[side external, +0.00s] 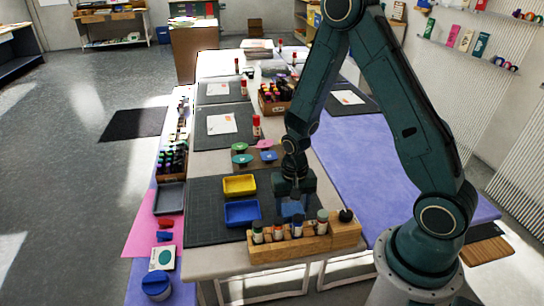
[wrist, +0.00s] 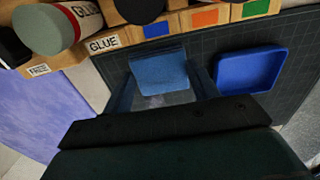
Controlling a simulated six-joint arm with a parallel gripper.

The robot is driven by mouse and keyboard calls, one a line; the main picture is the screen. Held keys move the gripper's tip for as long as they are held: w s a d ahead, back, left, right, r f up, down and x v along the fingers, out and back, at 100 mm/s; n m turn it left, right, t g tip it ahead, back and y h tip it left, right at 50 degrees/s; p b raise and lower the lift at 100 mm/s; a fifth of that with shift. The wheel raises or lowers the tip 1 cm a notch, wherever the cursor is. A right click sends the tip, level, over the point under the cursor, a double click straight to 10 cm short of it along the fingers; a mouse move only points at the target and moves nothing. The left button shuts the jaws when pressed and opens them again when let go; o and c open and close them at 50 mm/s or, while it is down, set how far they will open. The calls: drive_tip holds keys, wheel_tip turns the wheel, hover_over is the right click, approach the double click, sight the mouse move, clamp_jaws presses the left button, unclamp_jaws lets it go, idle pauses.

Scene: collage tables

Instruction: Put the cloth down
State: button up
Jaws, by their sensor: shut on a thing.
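The blue cloth (wrist: 158,70) hangs between the two fingers of my gripper (wrist: 163,98) in the wrist view. It also shows in the side external view (side external: 291,209), under my gripper (side external: 293,197), over the dark cutting mat (side external: 213,189). My gripper is shut on the cloth, just behind the wooden rack. Whether the cloth's lower edge touches the mat, I cannot tell.
A blue tray (side external: 242,213) and a yellow tray (side external: 240,185) lie on the mat to the left. The wooden rack (side external: 318,242) with glue bottles stands close in front. Several coloured lids (side external: 242,159) lie behind the mat.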

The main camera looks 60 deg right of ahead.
sight(292, 209)
drive_tip(key=shift+f, duration=1.75)
drive_tip(key=shift+f, duration=0.1)
drive_tip(key=o, duration=1)
drive_tip(key=shift+c, duration=0.2)
drive_tip(key=shift+r, duration=6.15)
drive_tip(key=shift+r, duration=0.1)
